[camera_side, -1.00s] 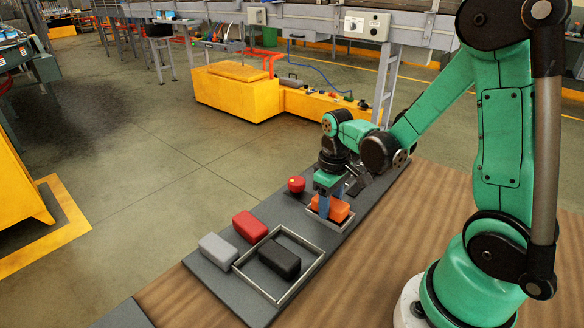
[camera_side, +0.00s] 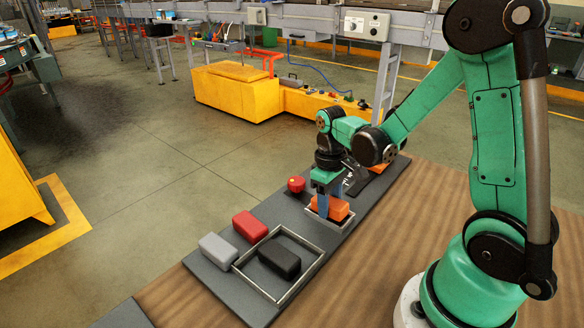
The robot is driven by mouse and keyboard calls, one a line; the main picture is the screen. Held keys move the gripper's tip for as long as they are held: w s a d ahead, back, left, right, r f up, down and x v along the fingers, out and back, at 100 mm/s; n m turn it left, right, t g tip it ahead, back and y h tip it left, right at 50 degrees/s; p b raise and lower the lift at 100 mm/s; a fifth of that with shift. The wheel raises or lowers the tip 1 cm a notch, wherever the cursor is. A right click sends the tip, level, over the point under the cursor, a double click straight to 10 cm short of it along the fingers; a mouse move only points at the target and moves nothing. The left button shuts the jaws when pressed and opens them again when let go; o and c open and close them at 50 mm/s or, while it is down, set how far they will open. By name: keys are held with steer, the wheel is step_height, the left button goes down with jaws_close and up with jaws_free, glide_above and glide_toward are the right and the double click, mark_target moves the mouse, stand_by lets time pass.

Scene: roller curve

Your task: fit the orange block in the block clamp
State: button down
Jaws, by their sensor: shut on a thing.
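The orange block (camera_side: 338,209) is at the right part of the grey board, within or just over a small metal-framed holder (camera_side: 341,227) that looks like the block clamp. My gripper (camera_side: 328,207) points down and is shut on the orange block, with its blue fingers at the block's left side and middle. The fingers hide part of the block and of the holder. I cannot tell whether the block rests on the holder's floor.
A red knob (camera_side: 296,184) stands just left of my gripper. A larger metal frame (camera_side: 300,288) holds a black block (camera_side: 279,258). A red block (camera_side: 250,226) and a grey block (camera_side: 217,249) lie beside it on the grey board (camera_side: 330,243). The wooden table (camera_side: 390,245) in front is clear.

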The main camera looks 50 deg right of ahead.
steer(key=shift+s+f+t, duration=0.2)
steer(key=shift+f+t, duration=0.5)
steer(key=shift+f, duration=0.25)
steer(key=shift+c, duration=1.4)
jaws_free()
steer(key=shift+c, duration=1.2)
steer(key=shift+r, duration=1.05)
steer(key=shift+o, duration=0.6)
steer(key=shift+r, duration=2.45)
steer(key=shift+a, duration=0.1)
steer(key=a+r+t, duration=0.6)
steer(key=a+t, duration=0.1)
steer(key=a, duration=0.1)
steer(key=shift+w+a+r, duration=0.15)
steer(key=shift+a+r, duration=0.05)
steer(key=shift+r, duration=0.1)
